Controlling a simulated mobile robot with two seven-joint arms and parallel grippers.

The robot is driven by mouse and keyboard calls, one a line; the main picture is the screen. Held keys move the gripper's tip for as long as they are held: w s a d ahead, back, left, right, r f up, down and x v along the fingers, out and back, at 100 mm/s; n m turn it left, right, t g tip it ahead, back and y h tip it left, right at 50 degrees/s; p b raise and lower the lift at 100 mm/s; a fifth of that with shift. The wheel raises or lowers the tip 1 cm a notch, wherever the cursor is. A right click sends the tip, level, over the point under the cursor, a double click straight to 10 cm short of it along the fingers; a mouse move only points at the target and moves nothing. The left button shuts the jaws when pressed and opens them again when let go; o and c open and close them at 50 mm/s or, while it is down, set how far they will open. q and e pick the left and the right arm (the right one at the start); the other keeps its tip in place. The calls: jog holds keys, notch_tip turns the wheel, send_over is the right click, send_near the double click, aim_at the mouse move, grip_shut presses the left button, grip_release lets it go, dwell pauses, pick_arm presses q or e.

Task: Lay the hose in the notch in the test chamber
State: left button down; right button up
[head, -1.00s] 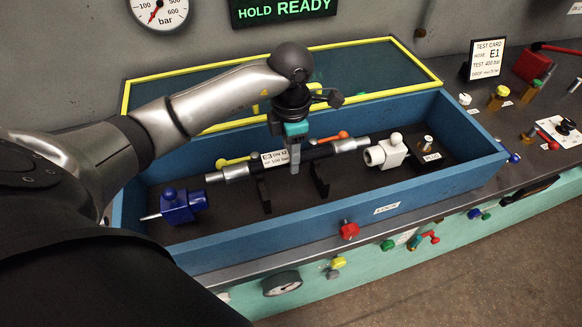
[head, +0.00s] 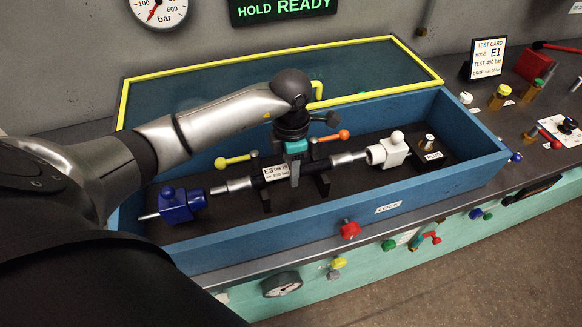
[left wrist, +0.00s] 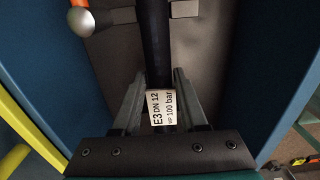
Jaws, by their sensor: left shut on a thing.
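The hose (head: 262,182) is black with silver end fittings and a white tag reading E3, DN 12, 100 bar. It also shows in the left wrist view (left wrist: 154,50). My left gripper (head: 294,174) is shut on its middle, fingers pointing down. In the left wrist view the fingers (left wrist: 157,98) flank the hose at the tag. The hose is inside the blue test chamber (head: 310,210), at two dark notched supports (head: 323,186); whether it rests in the notches I cannot tell. Its ends lie between a blue connector (head: 176,205) and a white connector (head: 394,151). My right gripper is out of view.
The chamber's yellow-framed lid (head: 260,55) stands open behind. Yellow-knobbed (head: 222,163) and orange-knobbed (head: 343,134) levers stand behind the hose. A plug block (head: 430,148) sits at the right. The test card (head: 487,58) reads E1. The display (head: 284,9) reads HOLD READY.

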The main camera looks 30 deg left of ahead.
pick_arm(q)
jog(key=shift+f, duration=0.15)
jog(key=shift+c, duration=2.2)
grip_release()
jog(key=shift+r+p, duration=0.45)
jog(key=shift+r, duration=0.1)
notch_tip(320, 180, up, 12)
